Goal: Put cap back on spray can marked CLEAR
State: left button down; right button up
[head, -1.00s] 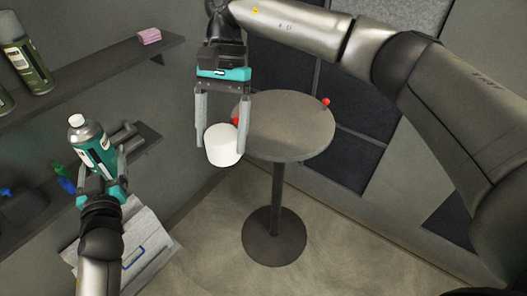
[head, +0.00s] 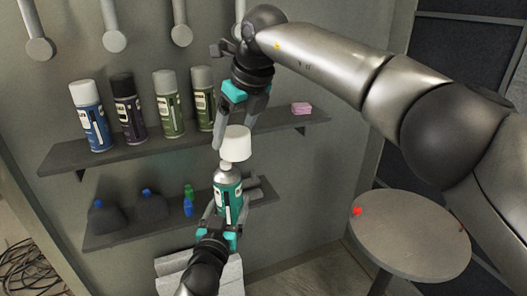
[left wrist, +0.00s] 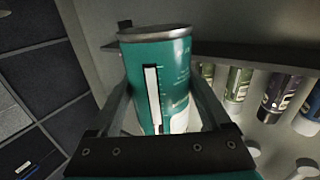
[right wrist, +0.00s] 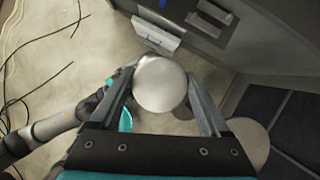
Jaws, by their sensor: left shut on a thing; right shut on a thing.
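The teal spray can (head: 227,192) is upright in my left gripper (head: 217,222), with its bare silver top and pale nozzle up. It fills the middle of the left wrist view (left wrist: 160,80), between the fingers; the word on its label is not readable. My right gripper (head: 232,130) is shut on the white cap (head: 236,144), which sits just above the can's top, slightly to the right and a little tilted. In the right wrist view the cap (right wrist: 160,84) is between the fingers and hides the can's top. I cannot tell whether cap and nozzle touch.
An upper shelf (head: 140,157) behind holds several capped spray cans (head: 168,103) and a pink sponge (head: 302,108). A lower shelf (head: 120,237) holds dark bottles (head: 152,207) and small green and blue bottles (head: 188,200). A round table (head: 415,240) stands at the right.

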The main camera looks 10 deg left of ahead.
aim_at(226, 162)
jog(key=shift+w+a+r+m+t+h, duration=0.15)
jog(key=shift+a+r+m, duration=0.15)
jog(key=shift+a+m, duration=0.3)
jog(key=shift+s+a+r+m+t+h, duration=0.15)
jog(key=shift+a+r+m, duration=0.15)
jog(key=shift+a+m, duration=0.3)
jog(key=shift+w+f, duration=0.1)
jog(key=shift+f, duration=2.85)
jog(key=shift+f, duration=0.85)
jog(key=o, duration=1)
jog(key=shift+r, duration=0.15)
jog(key=shift+v, duration=3.4)
